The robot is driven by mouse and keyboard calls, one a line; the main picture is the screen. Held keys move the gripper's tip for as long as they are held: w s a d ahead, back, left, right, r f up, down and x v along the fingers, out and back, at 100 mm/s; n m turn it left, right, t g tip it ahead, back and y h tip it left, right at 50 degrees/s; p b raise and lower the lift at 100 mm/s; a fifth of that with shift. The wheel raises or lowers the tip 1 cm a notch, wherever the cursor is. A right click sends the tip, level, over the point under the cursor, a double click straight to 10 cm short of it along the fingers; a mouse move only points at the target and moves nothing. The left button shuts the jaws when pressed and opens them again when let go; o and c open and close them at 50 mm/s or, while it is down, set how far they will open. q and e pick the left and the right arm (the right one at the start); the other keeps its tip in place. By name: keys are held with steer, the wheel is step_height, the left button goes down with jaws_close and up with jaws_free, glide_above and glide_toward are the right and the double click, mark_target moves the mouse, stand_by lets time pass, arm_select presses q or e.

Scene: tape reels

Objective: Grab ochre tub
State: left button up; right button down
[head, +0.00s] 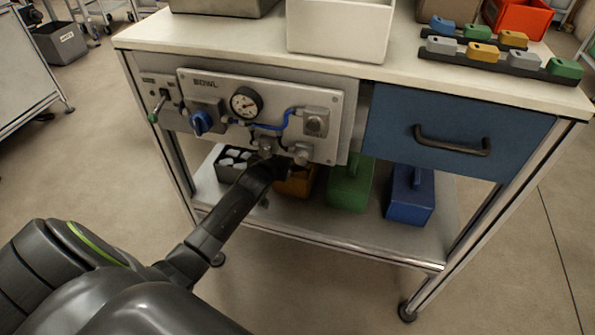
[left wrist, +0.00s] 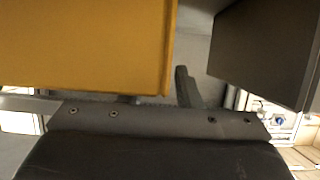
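The ochre tub (head: 297,186) stands on the lower shelf of the workbench, partly hidden behind my left arm and under the control panel. In the left wrist view the ochre tub (left wrist: 80,45) fills the upper left, very close to the camera. My left gripper (head: 281,164) reaches in at the tub's upper part. In the left wrist view one dark finger of my left gripper (left wrist: 182,85) shows just beside the tub's edge; the other finger is hidden behind the tub. I cannot tell whether the fingers touch or hold anything. My right gripper is out of view.
A dark grey tub (head: 232,166) with white pieces stands left of the ochre tub; a green tub (head: 350,185) and a blue tub (head: 411,196) stand to its right. The control panel (head: 265,115) and blue drawer (head: 455,135) overhang the lower shelf (head: 300,222).

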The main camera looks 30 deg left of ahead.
arm_select(q)
jaws_close()
stand_by(1.3)
